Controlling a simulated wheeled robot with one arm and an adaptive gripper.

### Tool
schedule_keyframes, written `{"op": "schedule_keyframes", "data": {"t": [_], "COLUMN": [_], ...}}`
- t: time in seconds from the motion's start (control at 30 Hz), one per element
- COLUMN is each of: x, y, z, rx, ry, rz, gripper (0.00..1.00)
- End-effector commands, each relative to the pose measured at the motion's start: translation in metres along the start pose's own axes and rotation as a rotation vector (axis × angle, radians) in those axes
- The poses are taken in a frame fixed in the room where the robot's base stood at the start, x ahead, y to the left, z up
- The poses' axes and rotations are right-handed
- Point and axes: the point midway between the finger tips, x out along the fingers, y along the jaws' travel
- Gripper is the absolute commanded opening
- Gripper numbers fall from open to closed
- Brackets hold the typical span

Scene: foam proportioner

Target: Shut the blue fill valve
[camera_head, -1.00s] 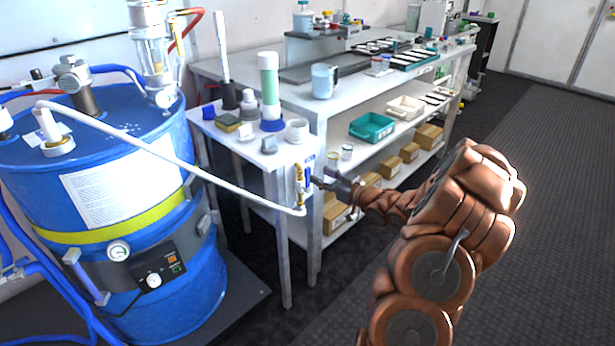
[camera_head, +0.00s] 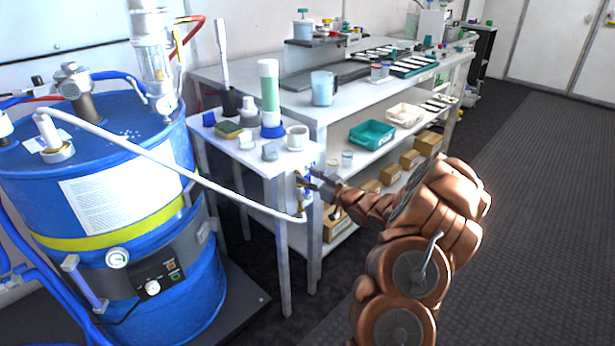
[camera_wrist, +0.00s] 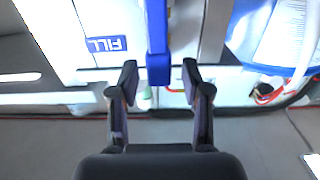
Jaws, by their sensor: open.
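The blue fill valve handle (camera_wrist: 158,45) is a flat bar that runs down from the top of the wrist view. Its lower end lies between the two fingertips of my gripper (camera_wrist: 160,78), with a gap on each side. My gripper is open and holds nothing. In the head view my gripper (camera_head: 313,182) is at the brass valve body (camera_head: 300,186) on the front corner of the small white table, and it hides most of the handle. A blue FILL label (camera_wrist: 106,44) appears upside down beside the handle.
A white hose (camera_head: 235,190) runs from the blue drum (camera_head: 150,240) to the valve. The small table (camera_head: 262,165) carries cups and a green-and-white cylinder (camera_head: 269,95). A long shelved bench (camera_head: 350,105) stands behind. The dark floor at right is open.

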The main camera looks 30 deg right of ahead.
Motion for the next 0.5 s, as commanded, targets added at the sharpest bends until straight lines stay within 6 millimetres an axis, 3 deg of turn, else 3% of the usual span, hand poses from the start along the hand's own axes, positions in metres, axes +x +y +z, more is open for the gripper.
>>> {"op": "schedule_keyframes", "data": {"t": [0.43, 0.5], "x": [0.0061, 0.0061], "y": [0.0003, 0.0003], "z": [-0.0003, -0.0003], "rx": [-0.001, -0.001], "ry": [0.0, 0.0], "rz": [0.001, 0.001], "gripper": [0.48, 0.41]}}
